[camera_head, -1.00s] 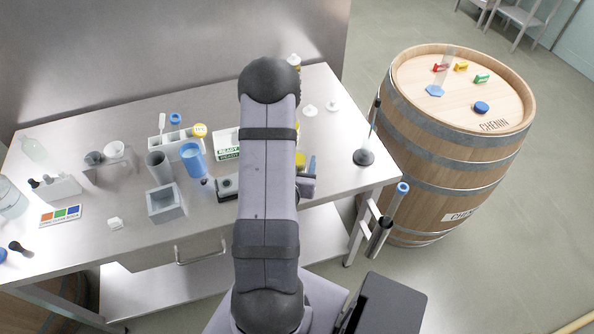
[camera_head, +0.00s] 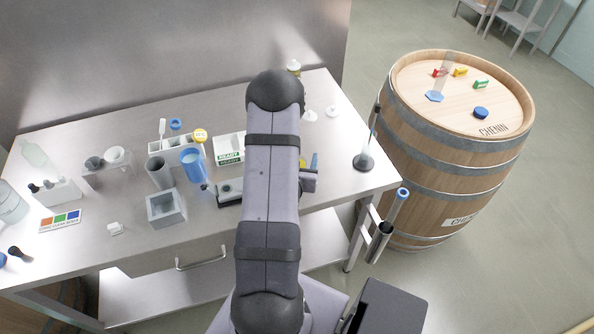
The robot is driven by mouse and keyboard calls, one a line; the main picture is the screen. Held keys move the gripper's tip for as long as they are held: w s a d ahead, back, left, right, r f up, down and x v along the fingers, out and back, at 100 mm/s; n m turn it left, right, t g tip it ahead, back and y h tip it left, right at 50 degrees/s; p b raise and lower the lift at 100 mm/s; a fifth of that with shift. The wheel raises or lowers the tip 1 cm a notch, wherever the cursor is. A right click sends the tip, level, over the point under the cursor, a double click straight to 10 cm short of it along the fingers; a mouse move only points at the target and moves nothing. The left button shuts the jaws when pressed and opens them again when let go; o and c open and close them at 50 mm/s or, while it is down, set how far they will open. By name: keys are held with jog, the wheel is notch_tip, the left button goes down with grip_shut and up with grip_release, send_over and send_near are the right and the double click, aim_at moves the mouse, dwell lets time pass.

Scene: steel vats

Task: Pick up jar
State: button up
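My arm stands upright across the middle of the view and hides part of the steel bench. No object is clearly marked as the jar. A blue open-topped vessel (camera_head: 192,167) stands on the bench left of my arm. A grey cylinder (camera_head: 160,173) stands beside it. A clear, pale vessel (camera_head: 34,154) is at the bench's far left, with another (camera_head: 11,205) at the left edge.
The steel bench (camera_head: 110,262) also holds a grey square box (camera_head: 165,208), a white rack (camera_head: 161,143), a READY box (camera_head: 229,149) and a colour card (camera_head: 61,221). A stand with a thin rod (camera_head: 364,160) is near the right edge. A wooden barrel (camera_head: 450,165) stands right.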

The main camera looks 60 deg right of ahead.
jog(key=c, duration=1.3)
jog(key=shift+r, duration=0.35)
notch_tip(320, 180, up, 9)
jog(key=b, duration=0.1)
dwell(0.8)
jog(key=shift+r+b, duration=0.15)
jog(key=shift+b, duration=0.15)
